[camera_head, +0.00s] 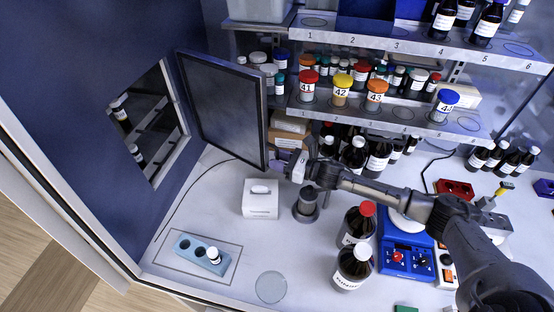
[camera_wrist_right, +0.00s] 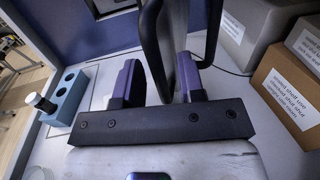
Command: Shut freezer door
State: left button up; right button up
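The freezer door (camera_head: 225,108) is a dark framed panel. It stands swung open beside the square opening (camera_head: 149,122) in the blue wall, where shelves with bottles show inside. My right gripper (camera_head: 283,165) is at the door's lower free edge, low over the bench. In the right wrist view, the purple-padded fingers (camera_wrist_right: 160,80) are spread apart, with the door's dark frame (camera_wrist_right: 151,45) running between them. A small gap seems to show beside the frame; whether either finger touches it is unclear. My left gripper is not in view.
A white box (camera_head: 261,198), a grey stand (camera_head: 306,204) and a blue bottle rack (camera_head: 202,256) stand on the bench near the door. Dark bottles (camera_head: 356,224) stand beneath my right arm. Cardboard boxes (camera_wrist_right: 290,75) lie close right of the gripper.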

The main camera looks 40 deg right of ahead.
jog(key=b+v, duration=0.1)
jog(key=v, duration=0.6)
dwell(0.4)
